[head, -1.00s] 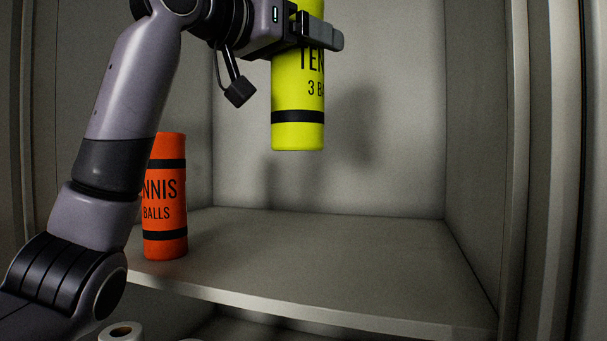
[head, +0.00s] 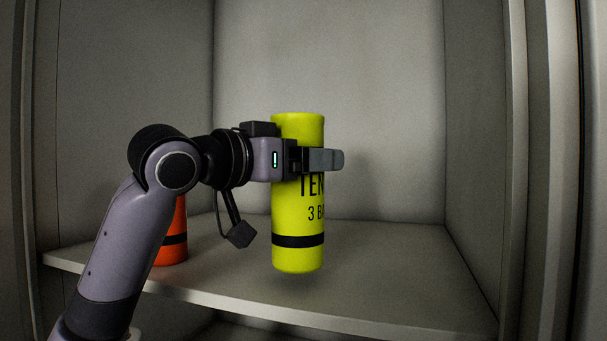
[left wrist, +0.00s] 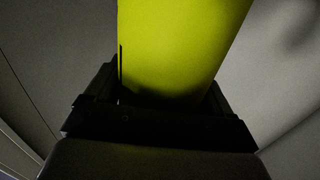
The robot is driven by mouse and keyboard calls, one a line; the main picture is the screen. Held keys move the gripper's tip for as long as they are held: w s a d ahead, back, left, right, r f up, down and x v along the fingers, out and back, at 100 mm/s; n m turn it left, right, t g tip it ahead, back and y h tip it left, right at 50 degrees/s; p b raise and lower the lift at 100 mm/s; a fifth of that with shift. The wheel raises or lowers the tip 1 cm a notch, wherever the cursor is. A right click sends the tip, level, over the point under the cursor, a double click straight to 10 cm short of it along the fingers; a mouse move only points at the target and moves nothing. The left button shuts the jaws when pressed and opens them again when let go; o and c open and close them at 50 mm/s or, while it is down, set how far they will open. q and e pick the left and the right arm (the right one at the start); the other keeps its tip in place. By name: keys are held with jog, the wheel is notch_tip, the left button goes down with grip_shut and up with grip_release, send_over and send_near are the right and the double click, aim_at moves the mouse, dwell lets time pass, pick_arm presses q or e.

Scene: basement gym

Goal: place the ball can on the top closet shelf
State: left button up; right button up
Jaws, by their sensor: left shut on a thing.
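A yellow ball can (head: 298,228) stands upright in the grip of my left gripper (head: 318,160), which is shut around its upper half. The can's base is over the closet shelf (head: 390,285), with a faint shadow below it; it looks slightly above the surface. In the left wrist view the yellow can (left wrist: 180,45) fills the space between the fingers (left wrist: 160,115). My right gripper is in neither view.
An orange tennis ball can (head: 174,240) stands on the shelf at left, partly hidden behind my left arm. The shelf is clear to the right of the yellow can. Closet side walls (head: 480,150) bound the space, and a lower space shows below the shelf's front edge.

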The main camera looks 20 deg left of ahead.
pick_arm(q)
notch_tip(320, 180, down, 2)
jog(key=shift+a+f, duration=0.1)
jog(key=shift+f, duration=0.1)
jog(key=o, duration=1.1)
jog(key=shift+o, duration=0.2)
